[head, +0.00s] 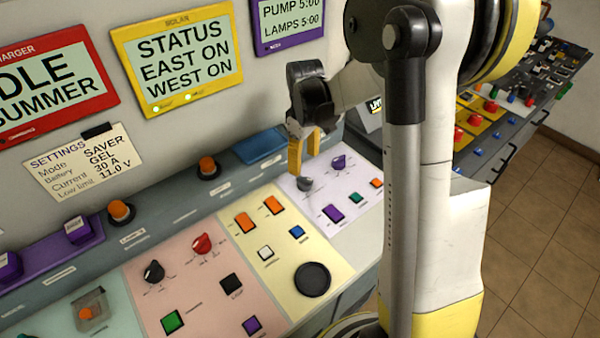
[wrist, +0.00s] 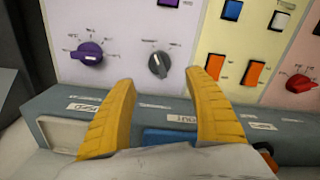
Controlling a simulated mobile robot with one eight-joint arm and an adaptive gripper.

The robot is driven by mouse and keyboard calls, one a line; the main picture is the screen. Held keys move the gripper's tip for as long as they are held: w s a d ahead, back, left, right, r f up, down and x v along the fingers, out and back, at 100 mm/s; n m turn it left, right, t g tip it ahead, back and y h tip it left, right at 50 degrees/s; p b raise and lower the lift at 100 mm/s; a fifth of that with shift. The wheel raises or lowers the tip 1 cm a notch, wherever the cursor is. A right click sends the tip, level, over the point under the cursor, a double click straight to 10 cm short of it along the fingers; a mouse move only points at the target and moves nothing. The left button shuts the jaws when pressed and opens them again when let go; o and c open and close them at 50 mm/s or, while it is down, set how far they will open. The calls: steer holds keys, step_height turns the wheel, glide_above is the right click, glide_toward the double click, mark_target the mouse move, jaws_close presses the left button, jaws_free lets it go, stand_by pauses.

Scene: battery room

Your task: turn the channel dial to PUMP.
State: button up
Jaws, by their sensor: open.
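A lavender panel (head: 315,215) carries two small dials, a dark grey dial (head: 304,184) and a purple dial (head: 338,161). Their labels are too small to read, so I cannot tell which is the channel dial. In the wrist view the grey dial (wrist: 158,65) lies just beyond the gap between my yellow fingertips, its pointer tilted. The purple dial (wrist: 90,53) is left of the fingers there. My gripper (head: 303,158) is open and empty, close to the grey dial, with no visible contact.
Purple and green buttons (head: 333,213) sit near the dials. A yellow panel (head: 275,255) with orange switches and a pink panel with red (head: 202,244) and black (head: 154,271) dials adjoin. A raised grey ledge (head: 180,205) runs behind. A purple screen (head: 288,22) reads "PUMP 5:00, LAMPS 5:00".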

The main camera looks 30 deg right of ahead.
mark_target(304, 178)
step_height(304, 178, down, 9)
steer(key=shift+b, duration=1.2)
steer(key=c, duration=1.2)
